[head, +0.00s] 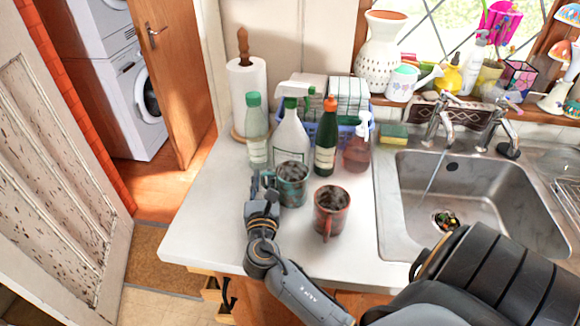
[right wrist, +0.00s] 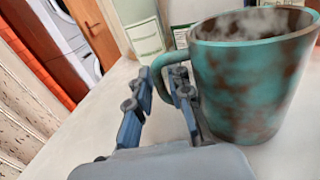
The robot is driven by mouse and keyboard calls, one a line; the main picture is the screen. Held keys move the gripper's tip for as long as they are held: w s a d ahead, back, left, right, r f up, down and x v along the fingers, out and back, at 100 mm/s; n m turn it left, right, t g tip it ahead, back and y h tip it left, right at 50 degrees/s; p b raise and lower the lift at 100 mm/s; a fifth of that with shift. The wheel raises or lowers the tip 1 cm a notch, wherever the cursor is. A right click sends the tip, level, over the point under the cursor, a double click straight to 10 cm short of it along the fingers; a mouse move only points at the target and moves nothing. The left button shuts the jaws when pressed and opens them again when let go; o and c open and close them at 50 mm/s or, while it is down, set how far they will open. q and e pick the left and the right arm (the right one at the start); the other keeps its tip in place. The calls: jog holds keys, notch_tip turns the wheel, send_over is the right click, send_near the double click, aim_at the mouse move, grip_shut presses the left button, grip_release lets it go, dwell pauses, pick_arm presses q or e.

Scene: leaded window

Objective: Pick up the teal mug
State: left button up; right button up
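The teal mug (head: 292,190), mottled with brown and steaming, stands upright on the white counter. It fills the right of the right wrist view (right wrist: 250,85), with its handle (right wrist: 160,66) pointing left. My right gripper (head: 263,186) is at the handle side of the mug. In the right wrist view its two fingers (right wrist: 162,88) are apart, with the handle at their tips and part of it hidden behind the right finger. I cannot tell whether they touch it. My left gripper is not in view.
A red-brown mug (head: 331,212) stands close to the right of the teal mug. A spray bottle (head: 291,135), a green bottle (head: 325,145) and a pale bottle (head: 256,140) stand just behind. The sink (head: 390,215) is on the right. The counter's front left is clear.

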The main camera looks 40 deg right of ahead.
grip_shut()
jog(key=shift+r, duration=0.15)
